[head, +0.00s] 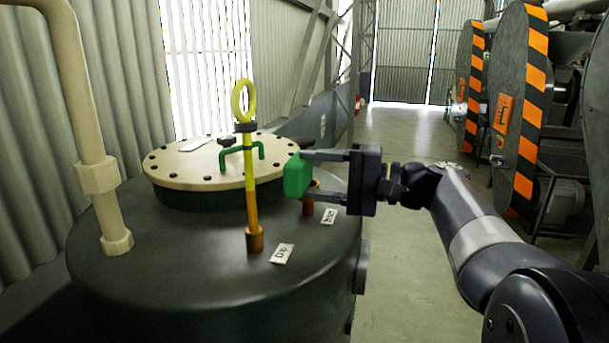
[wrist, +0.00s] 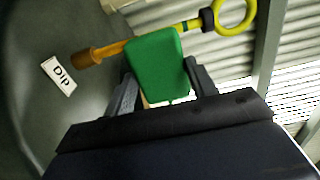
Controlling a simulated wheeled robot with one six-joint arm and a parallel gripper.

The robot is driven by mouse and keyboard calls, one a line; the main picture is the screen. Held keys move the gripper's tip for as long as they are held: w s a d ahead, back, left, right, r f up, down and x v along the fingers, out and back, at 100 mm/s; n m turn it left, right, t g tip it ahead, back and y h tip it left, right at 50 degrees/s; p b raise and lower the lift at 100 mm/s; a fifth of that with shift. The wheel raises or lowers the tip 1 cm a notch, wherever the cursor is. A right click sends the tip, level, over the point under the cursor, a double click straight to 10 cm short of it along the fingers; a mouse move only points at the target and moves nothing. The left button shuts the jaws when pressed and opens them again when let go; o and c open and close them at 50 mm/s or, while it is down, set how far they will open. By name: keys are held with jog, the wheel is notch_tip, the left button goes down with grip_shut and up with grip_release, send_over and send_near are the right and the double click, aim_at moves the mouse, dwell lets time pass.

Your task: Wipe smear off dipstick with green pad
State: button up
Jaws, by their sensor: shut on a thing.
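The dipstick (head: 250,180) stands upright in a brown socket on the dark tank lid, with a yellow ring handle and black collar on top. Its rod is yellow above and orange-brown below; that darker stretch looks like the smear. My gripper (head: 312,174) is shut on the green pad (head: 296,178), right of the rod at mid-height. A gap shows between pad and rod in the head view. In the wrist view the pad (wrist: 157,62) covers the rod's middle, with the orange-brown part (wrist: 108,50) left of it; contact cannot be told there.
A white DIP label (head: 282,254) lies by the socket. A short brown stub (head: 308,207) with another label stands below my gripper. A bolted cream cover (head: 190,172) with a green handle lies behind the dipstick. A cream pipe (head: 85,110) rises at left. Striped machine guards (head: 527,120) stand at right.

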aim_at(308, 174)
jog(key=shift+d, duration=0.1)
jog(key=shift+v, duration=1.45)
